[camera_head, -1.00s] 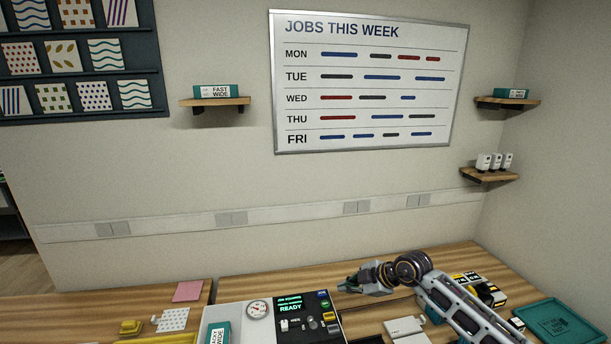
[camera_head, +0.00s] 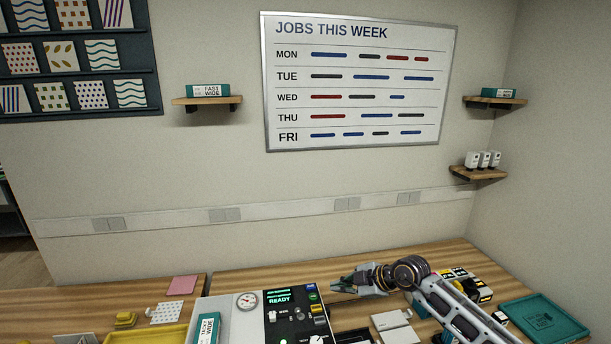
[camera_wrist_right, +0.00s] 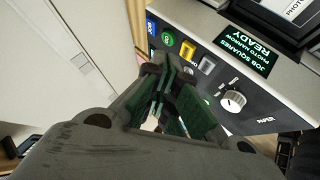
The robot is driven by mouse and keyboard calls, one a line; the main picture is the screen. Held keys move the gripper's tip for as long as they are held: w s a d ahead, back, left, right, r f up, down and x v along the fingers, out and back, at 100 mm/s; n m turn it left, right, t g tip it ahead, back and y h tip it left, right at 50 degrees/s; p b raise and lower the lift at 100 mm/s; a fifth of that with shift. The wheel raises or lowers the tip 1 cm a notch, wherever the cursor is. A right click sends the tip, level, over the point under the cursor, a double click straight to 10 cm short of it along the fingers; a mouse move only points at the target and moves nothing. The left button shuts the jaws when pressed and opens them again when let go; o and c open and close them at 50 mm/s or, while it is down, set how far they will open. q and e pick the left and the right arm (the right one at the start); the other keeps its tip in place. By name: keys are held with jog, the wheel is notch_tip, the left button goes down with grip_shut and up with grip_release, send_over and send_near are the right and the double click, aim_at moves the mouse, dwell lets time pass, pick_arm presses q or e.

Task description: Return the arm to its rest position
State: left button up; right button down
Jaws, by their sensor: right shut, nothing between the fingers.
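My right gripper (camera_head: 336,287) shows in the head view above the wooden table, just right of the press's control box. Its arm comes in from the lower right. The right wrist view shows the gripper's dark fingers with green pads (camera_wrist_right: 165,100) in front of the control box (camera_wrist_right: 240,70). The fingers look close together, with no object visible between them. My left gripper is in neither view.
The control box (camera_head: 277,325) has a lit READY screen, buttons and a dial. A white flat case (camera_head: 397,330) lies right of it. A teal tray (camera_head: 543,321) is at the table's right. Small yellow and black boxes (camera_head: 470,282) stand behind my right arm.

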jog(key=s+a+r+t+y, duration=0.4)
jog(key=a+r+y, duration=0.3)
jog(key=a+r, duration=0.25)
jog(key=d+r+m+t+h, duration=0.4)
jog(key=d+r+m+t, duration=0.25)
jog(key=m+t, duration=0.25)
jog(key=s+d+f+m+g+h, duration=0.3)
jog(key=s+d+f+m+h, duration=0.1)
jog(key=d+f+m+h, duration=0.3)
jog(key=s+d+f+m+g+h, duration=0.2)
jog(key=s+d+f+m+h, duration=0.15)
jog(key=d+f+h, duration=0.45)
jog(key=s+f+n+g+y, duration=0.1)
jog(key=s+f+g+y, duration=0.1)
jog(key=s+f+g, duration=0.65)
jog(key=s+f+n+g+y, duration=0.15)
jog(key=s+f, duration=0.45)
jog(key=s, duration=0.7)
notch_tip(320, 180, down, 33)
jog(key=s+g, duration=0.2)
jog(key=s+d+f, duration=0.2)
jog(key=s+f, duration=0.8)
jog(key=s, duration=0.1)
jog(key=s+d+f+b, duration=0.1)
jog(key=s+d+f, duration=0.1)
jog(key=s+f, duration=0.8)
jog(key=shift+s+f+m+g, duration=0.15)
jog(key=shift+s+m+g, duration=0.2)
jog(key=shift+s, duration=0.45)
